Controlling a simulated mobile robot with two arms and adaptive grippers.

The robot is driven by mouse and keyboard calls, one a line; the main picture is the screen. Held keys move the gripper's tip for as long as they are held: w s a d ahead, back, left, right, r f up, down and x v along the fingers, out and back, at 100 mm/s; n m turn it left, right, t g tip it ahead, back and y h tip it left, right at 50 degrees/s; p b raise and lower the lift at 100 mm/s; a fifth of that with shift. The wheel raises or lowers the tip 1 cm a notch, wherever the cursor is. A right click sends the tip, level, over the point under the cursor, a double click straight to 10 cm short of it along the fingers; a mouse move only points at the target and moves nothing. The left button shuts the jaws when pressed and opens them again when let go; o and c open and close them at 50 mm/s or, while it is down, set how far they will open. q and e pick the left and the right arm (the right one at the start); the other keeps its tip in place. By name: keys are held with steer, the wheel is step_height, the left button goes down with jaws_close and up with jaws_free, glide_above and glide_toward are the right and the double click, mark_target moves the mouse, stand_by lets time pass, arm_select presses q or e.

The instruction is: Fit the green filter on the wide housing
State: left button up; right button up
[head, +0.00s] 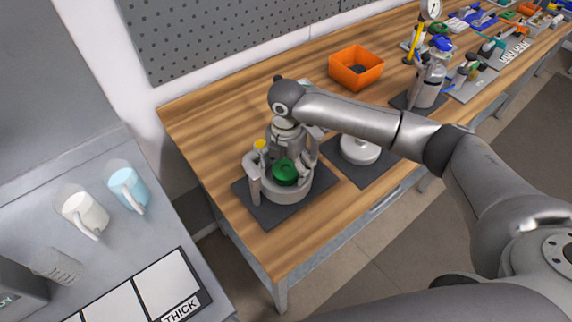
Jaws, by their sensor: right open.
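The green filter (285,173) sits low in the opening of a round grey housing (287,194), which seems to be the wide housing. The housing stands on a dark mat at the near left end of the wooden bench. My right gripper (289,159) reaches in from the right and points down right above the filter. It is open, and I see no grip on the filter. Whether a fingertip touches the filter, and how it is seated, I cannot tell. My left gripper is not in view.
A yellow-topped part (260,145) and a grey upright cylinder (253,186) stand at the housing's left side. A white round part (360,150) lies on another dark mat to the right. An orange bin (356,68) stands behind. Tools crowd the far bench.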

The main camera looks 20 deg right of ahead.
steer(key=shift+r, duration=0.15)
steer(key=shift+r, duration=0.4)
step_height(320, 180, up, 11)
steer(key=shift+f, duration=0.1)
stand_by(0.7)
